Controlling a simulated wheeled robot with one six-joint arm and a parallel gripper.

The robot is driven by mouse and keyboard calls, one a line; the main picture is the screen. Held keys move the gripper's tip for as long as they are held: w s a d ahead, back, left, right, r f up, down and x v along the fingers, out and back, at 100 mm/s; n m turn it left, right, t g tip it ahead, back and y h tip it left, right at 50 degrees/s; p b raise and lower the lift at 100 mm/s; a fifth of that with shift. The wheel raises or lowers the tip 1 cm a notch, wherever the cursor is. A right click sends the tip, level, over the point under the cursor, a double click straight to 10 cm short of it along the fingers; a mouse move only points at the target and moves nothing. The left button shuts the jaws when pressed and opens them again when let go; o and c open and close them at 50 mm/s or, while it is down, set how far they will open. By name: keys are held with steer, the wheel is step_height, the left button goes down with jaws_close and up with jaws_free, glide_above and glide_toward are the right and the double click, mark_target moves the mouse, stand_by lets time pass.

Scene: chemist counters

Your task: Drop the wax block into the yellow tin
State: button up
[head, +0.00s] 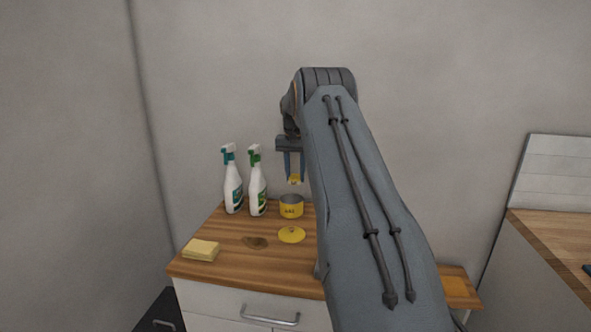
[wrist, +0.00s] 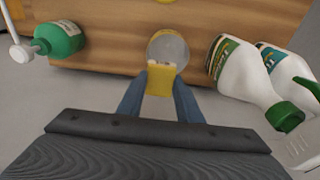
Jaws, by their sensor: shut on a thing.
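The wax block (head: 295,179) is a small yellow piece between the fingertips of my gripper (head: 294,174), which is shut on it and points down. In the wrist view the wax block (wrist: 160,79) sits between the blue-grey fingers (wrist: 161,84). The yellow tin (head: 291,208) stands upright and open on the wooden counter, just below the block, with a small gap between them in the head view. In the wrist view the tin's round grey inside (wrist: 170,47) shows just beyond the block, which overlaps its near rim.
A yellow lid (head: 291,235) lies on the counter in front of the tin. Two white spray bottles (head: 233,190) (head: 257,190) stand left of it. A yellow sponge (head: 201,250) and a brown stain (head: 255,242) are nearer. A green bottle (wrist: 58,40) shows in the wrist view.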

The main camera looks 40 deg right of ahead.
mark_target(295, 178)
steer(key=shift+f, duration=0.8)
steer(key=o, duration=1.1)
steer(key=shift+r, duration=0.1)
steer(key=r+b, duration=0.1)
steer(key=r, duration=0.4)
steer(key=r+b, duration=0.1)
steer(key=r, duration=0.1)
steer(key=shift+s+a+r+b, duration=0.3)
steer(key=shift+s, duration=0.05)
